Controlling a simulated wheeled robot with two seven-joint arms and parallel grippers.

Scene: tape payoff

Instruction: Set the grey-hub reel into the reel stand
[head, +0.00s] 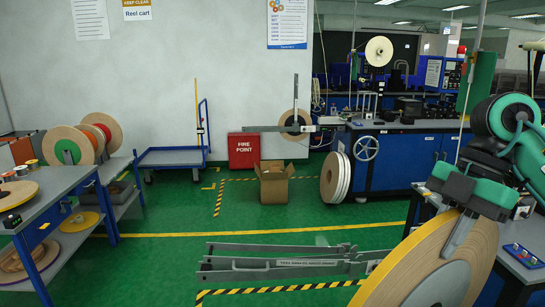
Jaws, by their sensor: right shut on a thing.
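A large wooden reel (398,268) with a grey hub (440,290) is held upright in the lower right corner, its lower part cut off by the picture edge. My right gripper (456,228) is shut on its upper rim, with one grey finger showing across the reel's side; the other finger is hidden. The reel stand (262,263), a low grey steel frame with long parallel arms, lies to the left of the reel. The reel covers the stand's right end, so I cannot tell whether they touch. My left gripper is not in view.
A grey table (520,262) with small items stands right of the reel. A bench (40,200) and shelves of reels are at left. A cardboard box (274,185), blue cart (170,158) and blue machine (400,160) stand behind. Green floor (150,270) left of the stand is clear.

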